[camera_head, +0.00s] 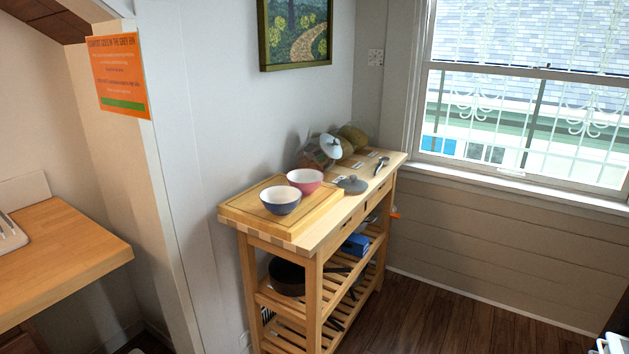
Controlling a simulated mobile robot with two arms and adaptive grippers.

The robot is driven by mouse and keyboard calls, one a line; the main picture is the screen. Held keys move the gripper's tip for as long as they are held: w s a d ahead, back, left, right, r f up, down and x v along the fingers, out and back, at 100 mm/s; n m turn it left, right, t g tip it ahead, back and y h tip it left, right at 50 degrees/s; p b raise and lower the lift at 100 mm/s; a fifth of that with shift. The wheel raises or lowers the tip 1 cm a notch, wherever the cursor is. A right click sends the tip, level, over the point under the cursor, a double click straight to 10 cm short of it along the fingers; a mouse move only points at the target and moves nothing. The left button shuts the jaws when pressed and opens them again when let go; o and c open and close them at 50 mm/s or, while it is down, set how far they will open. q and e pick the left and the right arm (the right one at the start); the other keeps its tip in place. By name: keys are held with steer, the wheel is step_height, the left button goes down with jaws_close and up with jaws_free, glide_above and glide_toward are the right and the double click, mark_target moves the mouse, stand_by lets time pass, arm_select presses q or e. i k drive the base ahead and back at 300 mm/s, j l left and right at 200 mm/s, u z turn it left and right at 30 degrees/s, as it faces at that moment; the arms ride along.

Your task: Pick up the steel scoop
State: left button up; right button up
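A small steel-coloured utensil (381,165), which looks like the steel scoop, lies near the far right end of the wooden cart's top (335,213). It is small in the picture, so its exact shape is hard to tell. It lies apart from the grey round lid (352,184) to its left. Neither of my grippers is in view.
A blue bowl (281,200) and a pink bowl (305,181) stand on a cutting board (248,208) on the cart. A glass jar (317,157) stands by the wall. Lower shelves hold a dark pot (288,278). Floor (440,318) right of the cart looks clear.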

mark_target(384, 160)
steer(key=i+l, duration=0.2)
steer(key=l, duration=0.15)
steer(key=i+l, duration=0.15)
steer(key=l, duration=0.25)
steer(key=i+l+z, duration=0.1)
steer(key=l, duration=0.25)
steer(key=i+l, duration=0.3)
steer(key=i+u, duration=0.4)
steer(key=i, duration=0.45)
